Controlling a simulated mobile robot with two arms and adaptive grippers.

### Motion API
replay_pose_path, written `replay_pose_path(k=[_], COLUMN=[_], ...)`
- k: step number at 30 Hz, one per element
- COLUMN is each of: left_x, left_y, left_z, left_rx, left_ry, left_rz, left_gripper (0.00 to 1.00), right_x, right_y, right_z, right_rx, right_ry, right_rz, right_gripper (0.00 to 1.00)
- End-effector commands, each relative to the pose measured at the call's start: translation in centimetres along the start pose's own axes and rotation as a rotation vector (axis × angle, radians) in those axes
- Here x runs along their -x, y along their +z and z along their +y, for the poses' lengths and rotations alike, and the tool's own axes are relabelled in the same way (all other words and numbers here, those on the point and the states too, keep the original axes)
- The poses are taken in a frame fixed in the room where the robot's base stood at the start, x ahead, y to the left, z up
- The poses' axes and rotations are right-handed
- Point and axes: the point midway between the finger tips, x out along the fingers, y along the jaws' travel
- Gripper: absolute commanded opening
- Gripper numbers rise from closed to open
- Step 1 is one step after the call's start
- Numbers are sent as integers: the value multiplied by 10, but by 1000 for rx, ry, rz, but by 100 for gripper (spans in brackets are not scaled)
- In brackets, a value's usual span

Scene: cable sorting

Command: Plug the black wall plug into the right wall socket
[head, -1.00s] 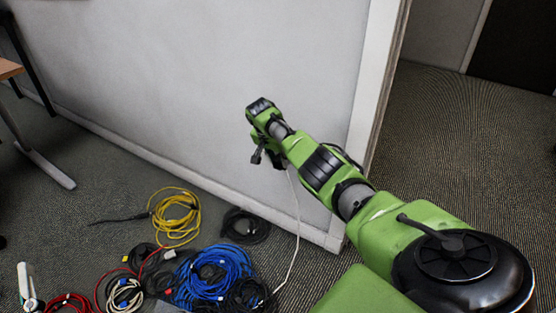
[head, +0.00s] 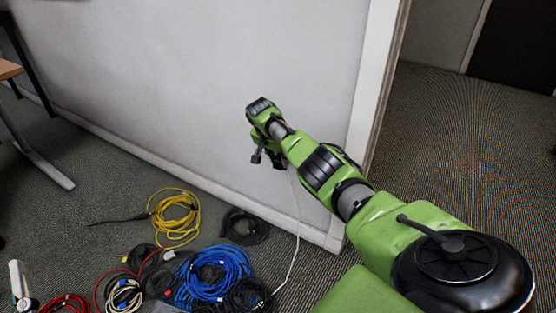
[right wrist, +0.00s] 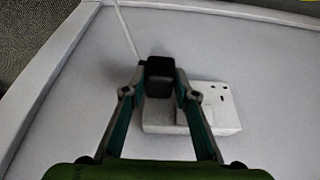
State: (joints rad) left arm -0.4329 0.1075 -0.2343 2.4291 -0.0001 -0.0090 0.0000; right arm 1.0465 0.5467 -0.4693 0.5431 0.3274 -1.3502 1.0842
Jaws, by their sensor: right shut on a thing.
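The black wall plug (right wrist: 160,77) is between the two fingertips of my right gripper (right wrist: 161,91) in the right wrist view. The gripper is shut on it. The white socket box (right wrist: 214,121) is on the wall just beyond. The plug overlaps its upper left edge in the picture, and I cannot tell whether they touch. Dark openings show on the box's right part; the fingers partly hide the rest. In the head view my right gripper (head: 267,150) is at the wall and hides the socket.
A white cable (head: 297,225) hangs from the right gripper area toward the floor. Yellow (head: 177,216), blue (head: 213,273) and black (head: 245,226) cable coils lie on the carpet below. The wall (head: 200,80) ends at a white corner trim to the right. A table stands at far left.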

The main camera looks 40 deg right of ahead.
Motion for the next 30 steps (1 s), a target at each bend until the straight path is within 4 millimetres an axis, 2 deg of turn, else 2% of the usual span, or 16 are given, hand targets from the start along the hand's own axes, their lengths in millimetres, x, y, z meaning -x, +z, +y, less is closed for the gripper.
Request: replay_pose_path(k=[20,21,22,30], left_x=[0,0,0,0], left_y=[-7,-7,-7,-7], left_z=[1,1,1,1], left_rx=[2,2,2,2], left_ry=[2,2,2,2], left_rz=[36,36,36,35], left_gripper=[40,40,40,40], right_x=[0,0,0,0], right_y=[-2,-2,-2,-1], right_z=[0,0,0,0], right_rx=[0,0,0,0], right_ry=[-1,-1,-1,-1], right_rz=[2,3,3,1], right_gripper=[6,38,45,47])
